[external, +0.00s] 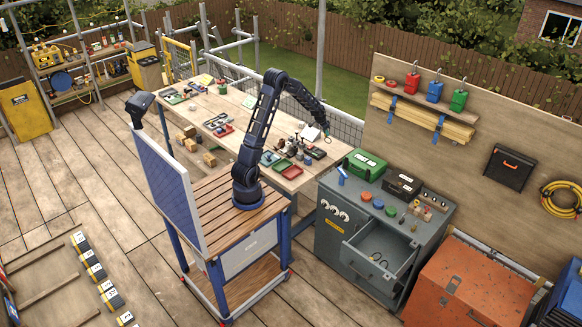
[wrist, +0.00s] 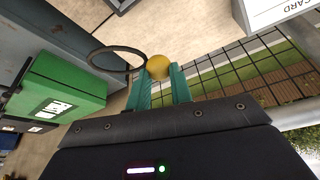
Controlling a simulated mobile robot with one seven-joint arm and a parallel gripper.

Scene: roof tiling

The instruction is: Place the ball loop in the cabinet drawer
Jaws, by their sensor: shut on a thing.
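My gripper is shut on the ball loop; in the wrist view the teal fingers (wrist: 162,88) close on its yellow ball (wrist: 158,67). The ball's black loop (wrist: 118,49) sticks out to the left. In the external view my gripper (external: 325,131) is over the right end of the workbench, beside the cabinet; the ball loop is too small to make out clearly there. The grey cabinet (external: 330,246) stands to the right of the bench. Its drawer (external: 394,251) is pulled open, with small dark loops (external: 377,258) lying inside.
The workbench (external: 215,110) carries trays and tools. An orange chest (external: 470,285) stands right of the drawer. A wire mesh fence (wrist: 240,70) shows behind the bench.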

